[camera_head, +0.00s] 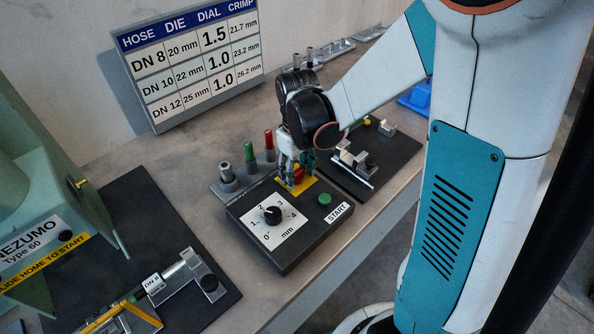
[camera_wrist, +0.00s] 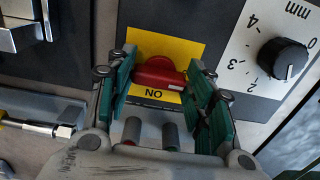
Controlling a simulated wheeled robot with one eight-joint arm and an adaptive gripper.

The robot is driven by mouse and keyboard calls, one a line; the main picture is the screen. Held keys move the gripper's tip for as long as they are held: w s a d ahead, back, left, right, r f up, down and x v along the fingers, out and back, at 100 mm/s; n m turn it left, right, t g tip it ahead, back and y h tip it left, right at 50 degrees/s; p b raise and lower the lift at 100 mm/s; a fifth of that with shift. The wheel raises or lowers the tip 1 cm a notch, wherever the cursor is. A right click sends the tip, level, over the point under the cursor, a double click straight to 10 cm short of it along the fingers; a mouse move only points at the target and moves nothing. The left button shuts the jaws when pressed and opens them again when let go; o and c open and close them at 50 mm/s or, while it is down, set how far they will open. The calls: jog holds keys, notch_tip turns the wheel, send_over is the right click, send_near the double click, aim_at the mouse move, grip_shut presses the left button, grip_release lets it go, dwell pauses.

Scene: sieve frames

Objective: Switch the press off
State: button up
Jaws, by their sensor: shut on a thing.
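The black control box (camera_head: 262,243) carries a red rotary switch (camera_wrist: 160,73) on a yellow plate (camera_wrist: 143,43). The switch bar lies across the wrist view, between my fingers. A label on the plate shows upside down there and reads ON. My gripper (camera_wrist: 162,66) is shut on the red switch, one green-padded finger at each end of the bar. In the head view my gripper (camera_head: 297,166) reaches down over the plate and hides most of the switch. The box also has a black dial (camera_head: 272,215) and a green START button (camera_head: 324,200).
The green press (camera_head: 40,180) stands at the left, with a DN 8 fitting in a holder before it. Several coloured dies (camera_head: 250,157) stand behind the box. A black plate with metal fixtures (camera_head: 355,165) lies to the right. A sign (camera_head: 190,65) stands at the back.

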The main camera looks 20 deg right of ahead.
aim_at(297, 173)
dwell(0.3)
jog(key=o, duration=1.1)
jog(key=shift+c, duration=0.2)
notch_tip(297, 173, up, 12)
jog(key=shift+s, duration=0.1)
jog(key=s+r+m+t, duration=0.3)
jog(key=s+t, duration=0.4)
jog(key=s, duration=0.6)
jog(key=shift+r+m+b, duration=0.25)
jog(key=shift+m+b, duration=0.1)
jog(key=shift+m, duration=0.35)
